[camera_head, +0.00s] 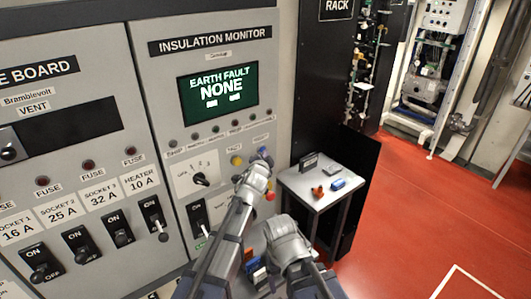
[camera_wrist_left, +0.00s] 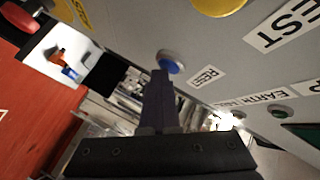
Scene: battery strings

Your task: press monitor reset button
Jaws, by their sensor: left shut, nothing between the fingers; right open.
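The insulation monitor panel (camera_head: 222,105) stands at the left centre, its green screen (camera_head: 218,95) reading "EARTH FAULT NONE". The blue reset button (camera_head: 264,152) is at the panel's lower right, partly hidden by my left gripper (camera_head: 264,162). In the left wrist view the blue button (camera_wrist_left: 171,65) sits in a pale ring beside its label (camera_wrist_left: 207,76). My left gripper's shut, empty fingers (camera_wrist_left: 160,78) overlap the button's lower edge; I cannot tell whether they touch it. My right gripper (camera_head: 284,230) is lower, in front of the panel, its fingers hard to make out.
A yellow test button (camera_head: 236,160) is left of the blue one and a red button (camera_head: 270,196) is below. A rotary knob (camera_head: 201,179) and switches are further left. A small table (camera_head: 318,196) with small items stands right of the panel. The red floor (camera_head: 430,210) is open.

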